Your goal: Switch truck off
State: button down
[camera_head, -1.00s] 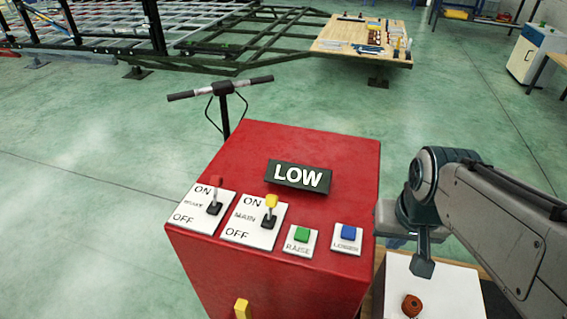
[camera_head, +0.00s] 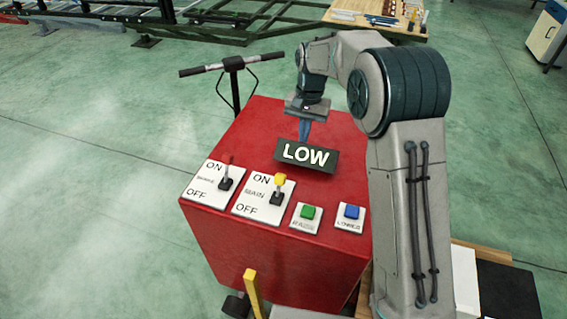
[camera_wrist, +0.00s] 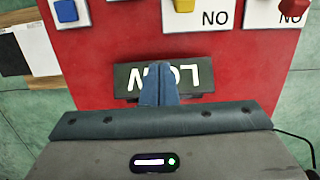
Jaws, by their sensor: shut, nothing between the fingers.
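The red truck control box (camera_head: 262,130) stands in front of me with a black LOW sign (camera_head: 307,156) on its top. The MAIN switch (camera_head: 278,188) has a yellow knob, tilted up toward ON. To its left is the second ON/OFF switch (camera_head: 226,178), its lever also pointing up toward ON; its red knob (camera_wrist: 294,8) shows in the wrist view. My gripper (camera_head: 304,132) is shut and empty, pointing down above the box just behind the LOW sign. In the wrist view its fingers (camera_wrist: 158,84) cover the middle of the sign.
A green button (camera_head: 308,212) and a blue button (camera_head: 351,211) sit right of the switches. A T-shaped handle (camera_head: 232,64) rises behind the box. A yellow lever (camera_head: 252,290) sticks up at its front. Open floor lies to the left.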

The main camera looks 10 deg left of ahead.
aim_at(279, 185)
jog(key=shift+g, duration=0.3)
jog(key=a+f, duration=0.1)
jog(key=w+a+f, duration=0.1)
jog(key=a+f, duration=0.1)
jog(key=a, duration=0.1)
jog(key=shift+w+a+f, duration=0.1)
jog(key=shift+w+f, duration=0.2)
jog(key=f, duration=0.3)
jog(key=s+f+p, duration=0.1)
jog(key=f, duration=0.2)
jog(key=s+f+p, duration=0.1)
jog(key=f, duration=0.2)
jog(key=shift+a+f, duration=0.1)
jog(key=shift+f, duration=0.05)
jog(key=shift+s+a+r+p, duration=0.1)
jog(key=shift+s+r+p, duration=0.2)
jog(key=shift+s, duration=0.25)
jog(key=shift+s+a+r+p, duration=0.1)
jog(key=shift+s+r+p, duration=0.2)
jog(key=shift+s, duration=0.2)
jog(key=shift+s+a+r+p, duration=0.1)
jog(key=shift+s+r+p, duration=0.1)
jog(key=shift+s+p, duration=0.3)
jog(key=shift+s, duration=0.1)
